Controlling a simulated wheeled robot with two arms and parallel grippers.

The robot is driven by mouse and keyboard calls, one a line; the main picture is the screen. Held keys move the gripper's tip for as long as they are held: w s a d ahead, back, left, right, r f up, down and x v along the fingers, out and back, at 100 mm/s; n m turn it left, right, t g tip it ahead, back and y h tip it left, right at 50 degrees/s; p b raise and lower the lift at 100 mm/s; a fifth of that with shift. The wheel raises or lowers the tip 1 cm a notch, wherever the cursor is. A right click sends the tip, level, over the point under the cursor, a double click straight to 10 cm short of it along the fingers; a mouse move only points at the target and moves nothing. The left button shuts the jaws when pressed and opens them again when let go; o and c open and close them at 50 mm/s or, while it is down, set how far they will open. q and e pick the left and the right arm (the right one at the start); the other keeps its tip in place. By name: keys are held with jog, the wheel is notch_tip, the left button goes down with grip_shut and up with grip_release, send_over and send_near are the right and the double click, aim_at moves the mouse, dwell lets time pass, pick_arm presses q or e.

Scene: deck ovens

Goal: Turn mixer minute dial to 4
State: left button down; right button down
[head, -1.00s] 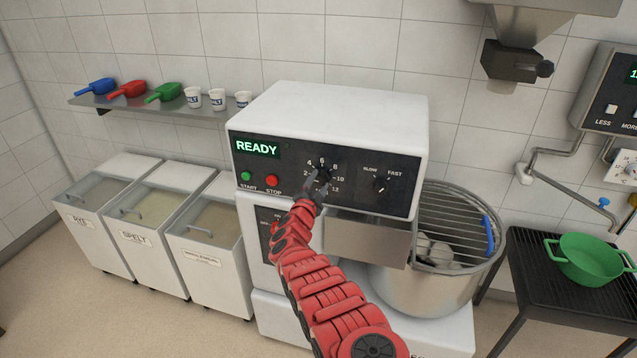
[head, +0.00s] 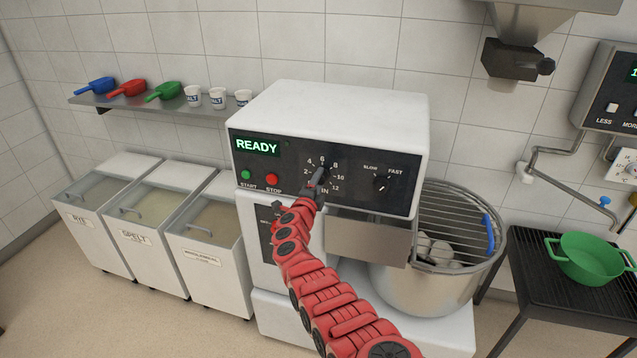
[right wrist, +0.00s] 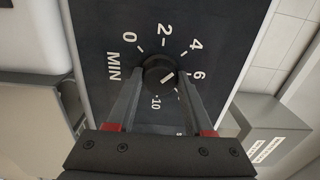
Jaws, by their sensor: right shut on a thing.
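The mixer (head: 335,105) has a dark control panel with a round minute dial, marked with numbers around it. The dial (right wrist: 158,72) is a black knob with a white line. In the right wrist view the line slants toward the 6 side, but its exact reading is unclear. My right gripper (head: 320,178) is at the dial, covering much of it in the head view. In the right wrist view its two fingers (right wrist: 160,77) lie on either side of the knob, shut on it. My left gripper is not in view.
The display (head: 257,146) reads READY. A green start button (head: 246,174) and red stop button (head: 272,179) sit left of the dial; the slow/fast knob (head: 381,184) is to its right. The bowl (head: 425,285) with its wire guard stands below right.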

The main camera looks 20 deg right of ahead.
dwell(0.4)
jog(key=shift+c, duration=1.4)
grip_release()
jog(key=p+v, duration=0.1)
jog(key=v, duration=1.6)
jog(key=shift+s+a, duration=0.1)
jog(key=shift+s, duration=0.05)
